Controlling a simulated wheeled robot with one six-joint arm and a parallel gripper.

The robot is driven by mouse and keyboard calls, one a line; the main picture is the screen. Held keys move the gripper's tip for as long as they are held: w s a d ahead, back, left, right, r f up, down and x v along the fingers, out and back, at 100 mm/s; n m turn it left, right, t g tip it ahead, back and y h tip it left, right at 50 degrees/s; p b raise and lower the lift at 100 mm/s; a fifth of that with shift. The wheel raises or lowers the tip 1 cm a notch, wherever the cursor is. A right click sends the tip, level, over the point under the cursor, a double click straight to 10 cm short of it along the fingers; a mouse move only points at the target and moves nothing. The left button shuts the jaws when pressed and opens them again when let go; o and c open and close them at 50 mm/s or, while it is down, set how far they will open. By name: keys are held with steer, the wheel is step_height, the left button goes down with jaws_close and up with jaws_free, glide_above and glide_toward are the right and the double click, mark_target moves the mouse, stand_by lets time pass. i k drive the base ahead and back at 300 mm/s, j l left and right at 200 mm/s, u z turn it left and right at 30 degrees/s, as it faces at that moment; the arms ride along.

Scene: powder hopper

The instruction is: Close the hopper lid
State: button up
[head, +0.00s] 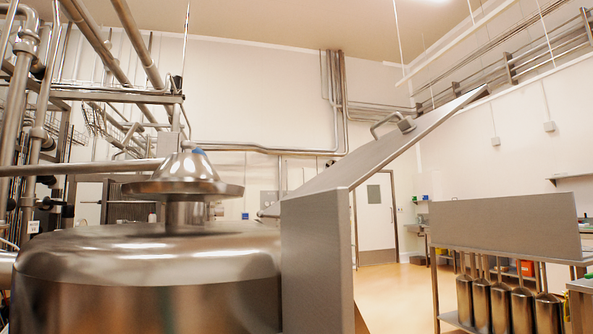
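The hopper (312,262) shows as a grey metal box wall just right of the picture's middle. Its lid (385,148) is a flat grey metal plate, standing open and tilted, rising from the box toward the upper right. A bar handle (392,124) sits on the lid's upper face. The hopper's inside and the hinge are hidden from this angle. My gripper does not show in the head view, so its place relative to the lid cannot be seen.
A large rounded steel vessel (140,285) with a conical top fitting (186,172) fills the left foreground beside the hopper. Pipes and racks line the left. A grey metal panel (505,228) stands right, above a shelf with several steel canisters (500,305). Open floor (400,290) lies between.

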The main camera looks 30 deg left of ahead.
mark_target(353, 169)
steer(key=j, duration=1.4)
steer(key=i+u, duration=0.05)
